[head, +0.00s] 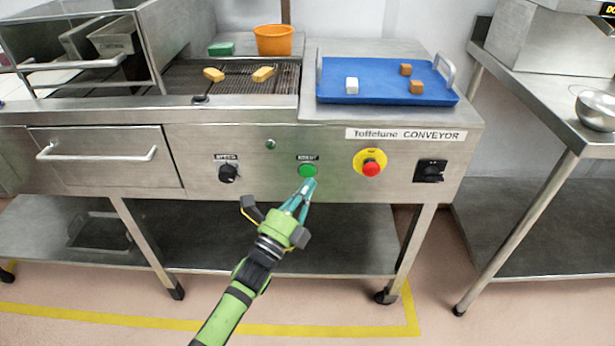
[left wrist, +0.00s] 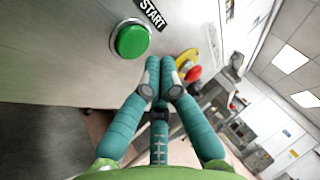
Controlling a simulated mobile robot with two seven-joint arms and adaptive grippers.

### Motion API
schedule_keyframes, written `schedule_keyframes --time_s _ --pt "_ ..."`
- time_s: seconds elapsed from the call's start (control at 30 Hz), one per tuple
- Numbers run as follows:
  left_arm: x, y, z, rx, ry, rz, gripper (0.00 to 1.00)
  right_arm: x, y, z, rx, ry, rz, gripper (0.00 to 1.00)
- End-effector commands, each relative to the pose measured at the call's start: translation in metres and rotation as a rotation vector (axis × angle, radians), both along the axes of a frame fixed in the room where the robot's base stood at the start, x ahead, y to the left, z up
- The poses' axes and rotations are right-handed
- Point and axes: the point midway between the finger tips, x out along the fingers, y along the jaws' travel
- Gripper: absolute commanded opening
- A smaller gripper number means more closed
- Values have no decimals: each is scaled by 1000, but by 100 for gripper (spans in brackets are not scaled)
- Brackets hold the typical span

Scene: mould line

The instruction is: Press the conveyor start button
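The green start button (head: 308,171) sits on the steel front panel of the conveyor. In the left wrist view the button (left wrist: 132,40) is large, at upper left, with a black START label (left wrist: 153,12) beside it. My left gripper (head: 309,184) has teal fingers drawn together with nothing between them. In the head view its tips are just below the button. My right gripper is in neither view.
A red emergency button on a yellow plate (head: 370,163) is right of the start button, with a black switch (head: 430,171) beyond. A speed knob (head: 228,172) is to the left. A blue tray (head: 385,66) with small blocks and an orange tub (head: 273,40) stand on top.

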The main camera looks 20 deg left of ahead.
Motion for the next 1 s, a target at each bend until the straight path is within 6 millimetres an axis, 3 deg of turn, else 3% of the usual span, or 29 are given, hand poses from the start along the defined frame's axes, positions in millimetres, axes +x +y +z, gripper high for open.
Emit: schedule_keyframes --time_s 0.23,1.0 --pt "9 3 0 0 0 0 0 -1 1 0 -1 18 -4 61" --pt "9 3 0 0 0 0 0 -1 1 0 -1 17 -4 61"
